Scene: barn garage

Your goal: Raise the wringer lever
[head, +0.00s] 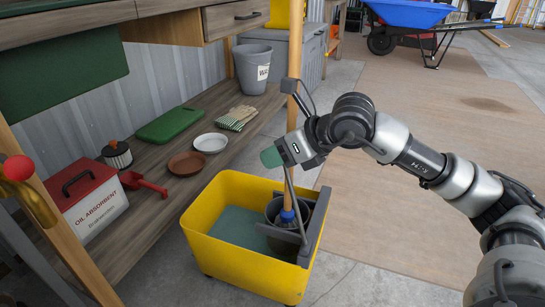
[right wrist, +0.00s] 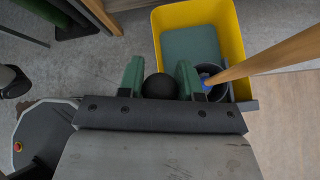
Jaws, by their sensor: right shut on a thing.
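The yellow mop bucket (head: 245,262) stands on the concrete floor, with greenish water inside. A dark grey wringer (head: 314,225) sits at its right side, and a thin grey lever (head: 291,190) rises from it to my right gripper. A mop with a wooden handle (head: 294,110) and blue socket stands in the wringer. My right gripper (head: 271,157) is above the bucket, shut on the lever. In the right wrist view, the lever's black ball knob (right wrist: 160,87) sits between the two green fingers. My left gripper is not in view.
A low wooden shelf (head: 150,218) at the left holds a red-lidded box (head: 85,200), red scoop, two saucers, gloves and a grey bucket (head: 254,68). A blue wheelbarrow (head: 410,14) stands far right. The brown floor mat (head: 400,230) is clear.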

